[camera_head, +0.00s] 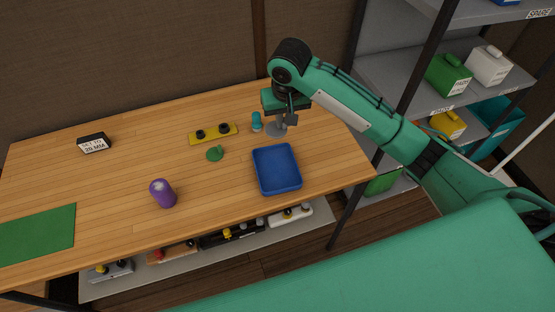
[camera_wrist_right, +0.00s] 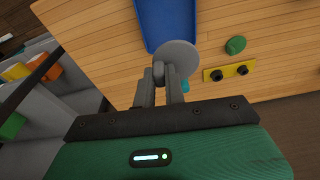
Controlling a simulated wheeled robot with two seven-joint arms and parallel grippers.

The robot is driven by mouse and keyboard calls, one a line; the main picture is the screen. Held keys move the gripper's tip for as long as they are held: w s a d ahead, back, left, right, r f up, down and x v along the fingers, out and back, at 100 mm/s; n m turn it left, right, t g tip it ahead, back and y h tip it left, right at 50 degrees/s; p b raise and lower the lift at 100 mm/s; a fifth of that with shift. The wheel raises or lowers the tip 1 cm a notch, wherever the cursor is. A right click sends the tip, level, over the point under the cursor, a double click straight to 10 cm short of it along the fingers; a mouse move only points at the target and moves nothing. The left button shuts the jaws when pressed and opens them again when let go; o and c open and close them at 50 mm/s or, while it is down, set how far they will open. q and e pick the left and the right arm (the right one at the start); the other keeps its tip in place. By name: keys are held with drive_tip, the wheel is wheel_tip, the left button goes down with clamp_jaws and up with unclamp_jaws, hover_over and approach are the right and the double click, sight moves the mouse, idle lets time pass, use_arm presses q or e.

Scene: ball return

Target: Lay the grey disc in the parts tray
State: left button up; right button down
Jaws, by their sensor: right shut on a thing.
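The grey disc (camera_head: 276,130) is under my right gripper (camera_head: 290,118), just behind the blue parts tray (camera_head: 278,168) in the head view. In the right wrist view, the fingers of my right gripper (camera_wrist_right: 160,85) are shut on the small grip of the grey disc (camera_wrist_right: 183,58). The disc there overlaps the near corner of the parts tray (camera_wrist_right: 168,22). The tray looks empty. I cannot tell whether the disc touches the table. My left gripper is not in view.
A teal cylinder (camera_head: 257,122) stands close left of the disc. A yellow plate with two black knobs (camera_head: 213,134) and a green knobbed disc (camera_head: 215,153) lie further left.

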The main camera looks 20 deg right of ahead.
drive_tip(key=p, duration=0.3)
approach(282, 167)
drive_tip(key=shift+w+d+f, duration=0.1)
drive_tip(key=shift+w+f, duration=0.2)
drive_tip(key=shift+w, duration=0.1)
drive_tip(key=shift+f, duration=2.55)
drive_tip(key=shift+f+p, duration=0.15)
drive_tip(key=shift+p, duration=0.15)
drive_tip(key=c, duration=1.5)
unclamp_jaws()
drive_tip(key=r, duration=0.4)
drive_tip(key=s+r+b, duration=0.1)
drive_tip(key=r, duration=0.3)
drive_tip(key=r+b, duration=0.1)
drive_tip(key=r, duration=0.3)
drive_tip(key=shift+s+r, duration=0.15)
drive_tip(key=shift+s, duration=0.25)
